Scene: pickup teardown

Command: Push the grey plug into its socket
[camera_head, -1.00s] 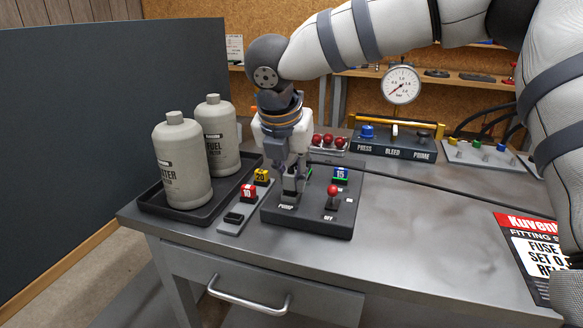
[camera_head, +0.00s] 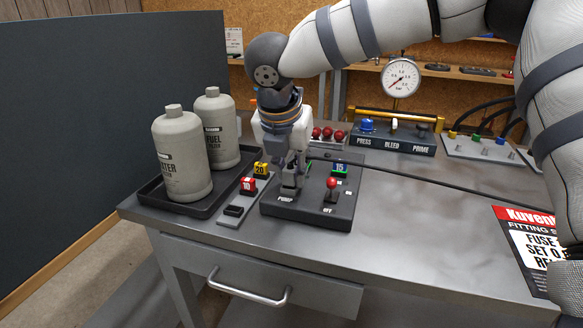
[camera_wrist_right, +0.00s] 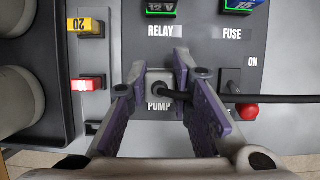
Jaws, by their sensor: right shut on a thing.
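The grey plug (camera_wrist_right: 160,82) is a small block with a black cable (camera_wrist_right: 255,98) running off to the right in the wrist view. My right gripper (camera_wrist_right: 162,72) is shut on the plug, one finger on each side. In the head view the right gripper (camera_head: 291,176) points down at the dark panel (camera_head: 313,217), above its PUMP label. The plug (camera_head: 290,190) sits low between the fingers, at or very close to the panel. The socket is hidden beneath the plug, so I cannot tell how far it is seated. My left gripper is not in view.
A red-knobbed switch (camera_head: 331,186) stands right of the plug. A 15 fuse (camera_head: 340,168) sits behind it. A strip with the red 10 (camera_head: 248,185) and yellow 20 (camera_head: 261,169) fuses lies left. Two grey bottles (camera_head: 181,155) stand in a black tray (camera_head: 205,203).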

